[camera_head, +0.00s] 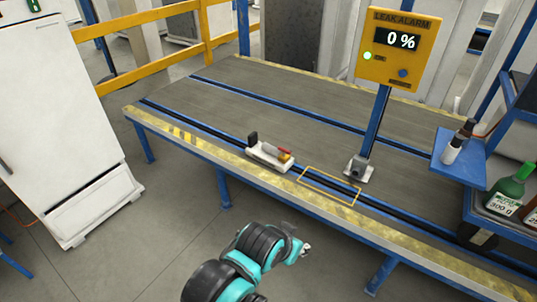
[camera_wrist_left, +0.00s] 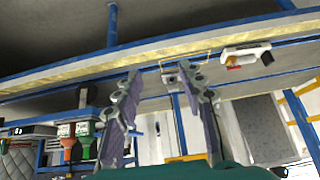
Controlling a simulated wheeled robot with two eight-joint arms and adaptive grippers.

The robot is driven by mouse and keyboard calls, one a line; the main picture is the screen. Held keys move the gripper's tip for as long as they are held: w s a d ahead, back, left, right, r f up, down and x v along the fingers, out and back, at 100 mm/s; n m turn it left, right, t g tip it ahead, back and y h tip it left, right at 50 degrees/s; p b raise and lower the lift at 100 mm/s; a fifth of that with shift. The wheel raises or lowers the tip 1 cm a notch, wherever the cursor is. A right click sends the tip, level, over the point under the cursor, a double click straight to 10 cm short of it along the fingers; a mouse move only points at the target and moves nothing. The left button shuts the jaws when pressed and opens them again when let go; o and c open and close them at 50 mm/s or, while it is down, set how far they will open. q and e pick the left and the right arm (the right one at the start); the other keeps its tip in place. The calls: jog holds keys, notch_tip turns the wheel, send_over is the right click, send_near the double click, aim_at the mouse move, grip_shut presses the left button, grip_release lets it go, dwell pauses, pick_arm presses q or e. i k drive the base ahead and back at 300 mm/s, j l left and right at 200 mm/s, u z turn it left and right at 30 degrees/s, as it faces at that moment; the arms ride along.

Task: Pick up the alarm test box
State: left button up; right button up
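A small white box (camera_head: 269,155) with a black block at its left end and red and yellow parts at its right end lies on the front edge strip of the workbench. It appears to be the alarm test box. It also shows at the upper right of the left wrist view (camera_wrist_left: 246,55), where the picture is upside down. My left gripper (camera_head: 302,250) is in front of and below the bench edge, apart from the box. In the left wrist view its two fingers (camera_wrist_left: 162,85) are spread with nothing between them. My right gripper is not in view.
A yellow outlined rectangle (camera_head: 329,185) marks the bench right of the box. A blue shelf (camera_head: 459,165) and bottles (camera_head: 510,188) stand at the right. The bench behind the box is clear.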

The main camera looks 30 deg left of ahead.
aim_at(264, 153)
jog(key=i+j+u, duration=0.15)
jog(key=i+j, duration=0.2)
jog(key=i+j+u, duration=0.2)
jog(key=i, duration=0.25)
jog(key=i+j+u, duration=0.15)
jog(key=i+j, duration=0.15)
jog(key=i+j+u, duration=0.15)
jog(key=i, duration=0.4)
